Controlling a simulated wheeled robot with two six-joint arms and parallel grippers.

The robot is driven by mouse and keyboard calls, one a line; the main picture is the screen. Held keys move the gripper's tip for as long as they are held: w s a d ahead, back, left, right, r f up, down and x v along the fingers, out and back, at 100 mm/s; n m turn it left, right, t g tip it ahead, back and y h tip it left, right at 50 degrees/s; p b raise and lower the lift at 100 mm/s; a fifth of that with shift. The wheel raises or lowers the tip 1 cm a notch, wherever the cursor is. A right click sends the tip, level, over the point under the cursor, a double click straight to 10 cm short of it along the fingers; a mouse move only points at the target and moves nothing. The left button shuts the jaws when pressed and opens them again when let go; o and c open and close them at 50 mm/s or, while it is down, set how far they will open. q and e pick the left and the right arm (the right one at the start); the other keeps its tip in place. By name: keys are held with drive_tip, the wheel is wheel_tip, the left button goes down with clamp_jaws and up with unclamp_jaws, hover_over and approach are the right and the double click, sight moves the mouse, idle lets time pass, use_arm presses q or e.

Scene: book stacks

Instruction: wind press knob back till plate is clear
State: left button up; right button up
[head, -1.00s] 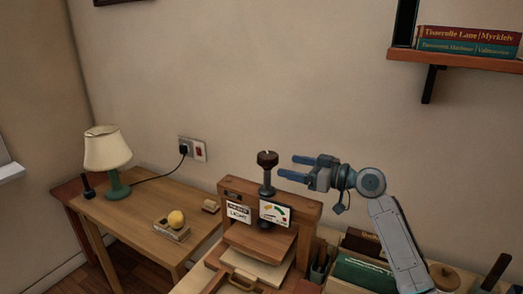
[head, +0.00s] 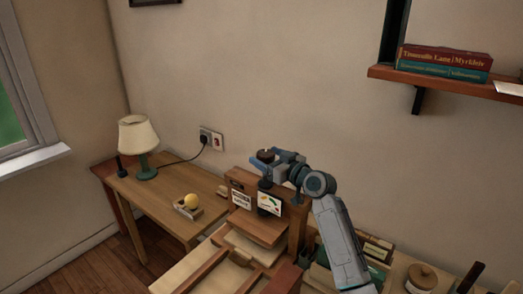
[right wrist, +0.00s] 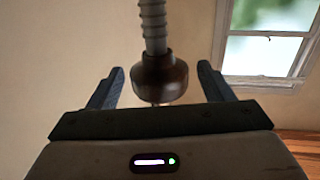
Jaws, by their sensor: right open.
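The wooden press (head: 297,222) stands on the bench with a dark round knob (head: 265,153) on top of its screw. In the right wrist view the knob (right wrist: 159,78) is reddish brown, and a threaded screw (right wrist: 153,25) runs from it. My right gripper (head: 259,163) is open at the knob. One finger is on each side of the knob, with a gap showing on both sides in the wrist view. The flat wooden plate (head: 254,231) is low in the press frame. Whether it touches anything beneath cannot be told. My left gripper is out of view.
A white card with a coloured dial (head: 270,204) and a label (head: 241,199) are on the press front. Books (head: 440,62) lie on the wall shelf at upper right.

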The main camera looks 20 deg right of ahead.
drive_tip(key=shift+x, duration=1.45)
